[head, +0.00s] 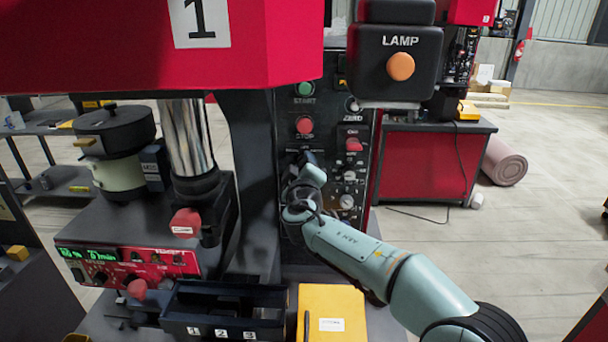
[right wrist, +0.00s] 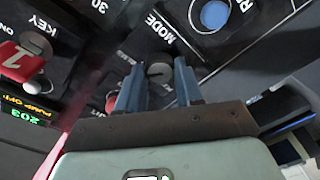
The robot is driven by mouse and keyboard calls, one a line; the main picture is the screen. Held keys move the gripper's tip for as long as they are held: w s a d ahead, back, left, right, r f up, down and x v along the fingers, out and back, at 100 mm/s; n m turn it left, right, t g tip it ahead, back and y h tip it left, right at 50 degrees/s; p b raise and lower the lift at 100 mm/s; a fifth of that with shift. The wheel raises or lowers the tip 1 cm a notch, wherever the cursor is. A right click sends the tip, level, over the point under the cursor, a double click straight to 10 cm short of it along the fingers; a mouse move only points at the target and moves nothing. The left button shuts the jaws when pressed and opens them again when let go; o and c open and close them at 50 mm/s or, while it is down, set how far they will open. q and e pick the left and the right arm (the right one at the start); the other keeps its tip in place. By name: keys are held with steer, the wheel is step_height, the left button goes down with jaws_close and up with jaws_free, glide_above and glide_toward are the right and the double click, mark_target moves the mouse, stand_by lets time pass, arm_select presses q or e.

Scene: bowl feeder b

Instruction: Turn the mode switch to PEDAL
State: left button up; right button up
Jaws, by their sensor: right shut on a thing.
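The mode switch is a round grey knob (right wrist: 158,72) beside the label MODE in the right wrist view. My right gripper (right wrist: 157,84) is shut on this knob, with one blue finger on each side of it. The knob's pointer direction and position labels are hard to read. In the head view my right gripper (head: 306,160) is at the dark control panel (head: 327,112), below the red stop button (head: 304,125). There the gripper hides the switch. My left gripper is in neither view.
A green start button (head: 305,89) is above the stop button. A red knob (head: 353,144) is just right of my gripper. A black lamp box (head: 420,65) overhangs at upper right. The red press head (head: 270,45) juts out at upper left. A yellow binder (head: 345,300) lies below.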

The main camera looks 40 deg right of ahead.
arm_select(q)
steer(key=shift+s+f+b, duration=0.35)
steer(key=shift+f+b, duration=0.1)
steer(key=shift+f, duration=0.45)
arm_select(e)
steer(key=shift+f+n+g, duration=0.1)
steer(key=shift+n+g, duration=0.3)
steer(key=shift+n, duration=7.4)
steer(key=o, duration=1)
steer(key=shift+o, duration=0.2)
